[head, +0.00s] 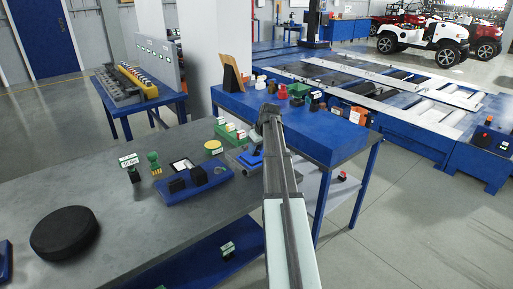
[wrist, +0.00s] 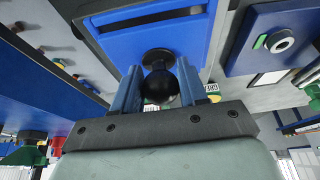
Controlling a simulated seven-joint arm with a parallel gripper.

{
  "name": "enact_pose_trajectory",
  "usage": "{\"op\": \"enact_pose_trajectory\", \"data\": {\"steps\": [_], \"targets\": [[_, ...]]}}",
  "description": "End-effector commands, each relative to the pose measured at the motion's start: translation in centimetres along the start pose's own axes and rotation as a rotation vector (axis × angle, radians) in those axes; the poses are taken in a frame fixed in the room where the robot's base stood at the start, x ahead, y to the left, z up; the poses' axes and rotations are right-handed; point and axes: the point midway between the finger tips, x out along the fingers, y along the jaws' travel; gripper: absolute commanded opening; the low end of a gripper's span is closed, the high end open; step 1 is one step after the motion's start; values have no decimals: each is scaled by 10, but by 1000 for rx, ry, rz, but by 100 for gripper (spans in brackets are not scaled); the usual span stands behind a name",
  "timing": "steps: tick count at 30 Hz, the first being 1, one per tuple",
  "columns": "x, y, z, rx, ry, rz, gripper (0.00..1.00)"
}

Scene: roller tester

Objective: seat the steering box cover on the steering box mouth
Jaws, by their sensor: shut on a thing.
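My gripper (wrist: 158,86) is shut on a round black knob (wrist: 158,88) in the wrist view, one blue finger on each side. The knob's dark round foot meets a blue panel, which I take for the steering box cover (wrist: 165,38). A dark slot shows in this panel. A grey edge, probably the steering box (wrist: 92,40), runs along its left side. In the head view a blue piece (head: 253,159) shows at a grey box (head: 236,161) beside my arm. My arm hides part of it and the fingertips. I cannot tell whether the cover touches the mouth all round.
The grey bench (head: 130,232) carries a black disc (head: 65,232), a blue tray (head: 205,191) with black blocks, a yellow round piece (head: 213,145) and small labelled items. A blue table (head: 330,142) with several small objects stands behind on the right.

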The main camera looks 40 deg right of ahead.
Motion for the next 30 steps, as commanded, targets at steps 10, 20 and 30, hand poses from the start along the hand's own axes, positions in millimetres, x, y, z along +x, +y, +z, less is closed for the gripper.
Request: {"op": "enact_pose_trajectory", "data": {"steps": [10,20,30], "targets": [[8,0,3,0,1,0,0],[12,0,5,0,1,0,55],[12,0,5,0,0,0,72]]}}
